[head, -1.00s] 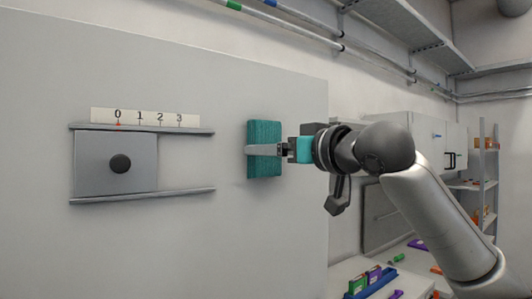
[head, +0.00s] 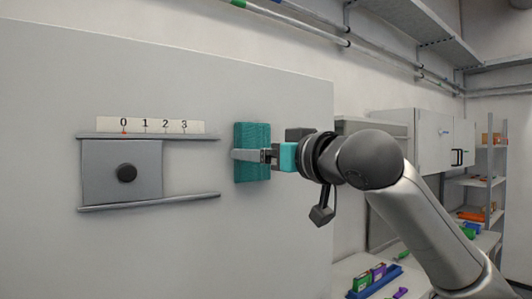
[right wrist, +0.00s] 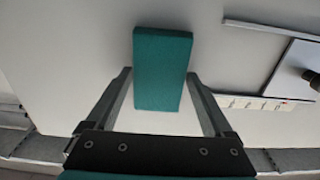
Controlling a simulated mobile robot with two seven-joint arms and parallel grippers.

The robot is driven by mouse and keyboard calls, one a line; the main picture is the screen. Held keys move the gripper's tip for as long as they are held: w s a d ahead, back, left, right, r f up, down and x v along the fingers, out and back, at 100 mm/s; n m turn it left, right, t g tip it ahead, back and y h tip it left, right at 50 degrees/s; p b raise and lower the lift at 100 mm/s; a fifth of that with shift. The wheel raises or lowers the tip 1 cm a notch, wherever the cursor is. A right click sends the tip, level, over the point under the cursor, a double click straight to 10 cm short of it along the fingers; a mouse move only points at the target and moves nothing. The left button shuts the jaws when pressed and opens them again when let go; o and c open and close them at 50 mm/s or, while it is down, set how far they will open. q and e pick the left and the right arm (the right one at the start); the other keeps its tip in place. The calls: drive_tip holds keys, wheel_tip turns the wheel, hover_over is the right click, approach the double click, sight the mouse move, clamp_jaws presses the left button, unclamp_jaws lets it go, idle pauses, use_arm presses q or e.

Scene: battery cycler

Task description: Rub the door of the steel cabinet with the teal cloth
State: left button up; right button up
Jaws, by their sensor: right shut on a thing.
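The teal cloth (head: 253,136), a thick rectangular pad, is upright against a large pale grey panel (head: 285,230) in the head view. The panel may be the steel cabinet's door; its outer edges are partly out of view. My right gripper (head: 250,155) is shut on the cloth, one finger lying across its near side. In the right wrist view the cloth (right wrist: 162,65) sits between the two fingers, with the pale surface behind it. Whether the cloth presses on the panel or is slightly apart is hard to tell. My left gripper is out of view.
Left of the cloth, a square sliding plate (head: 100,165) with a black knob (head: 126,173) sits between two rails (head: 150,202) under a 0-to-3 scale (head: 155,126). Bare panel separates them from the cloth. At lower right is a blue tray (head: 375,282) with coloured items.

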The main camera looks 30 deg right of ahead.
drive_tip(key=shift+a+f, duration=0.1)
drive_tip(key=shift+s+d+b, duration=0.2)
drive_tip(key=shift+s+b, duration=0.9)
drive_tip(key=shift+s, duration=1.75)
drive_tip(key=shift+s+d+b, duration=0.15)
drive_tip(key=shift+s+b, duration=0.4)
drive_tip(key=shift+s, duration=0.9)
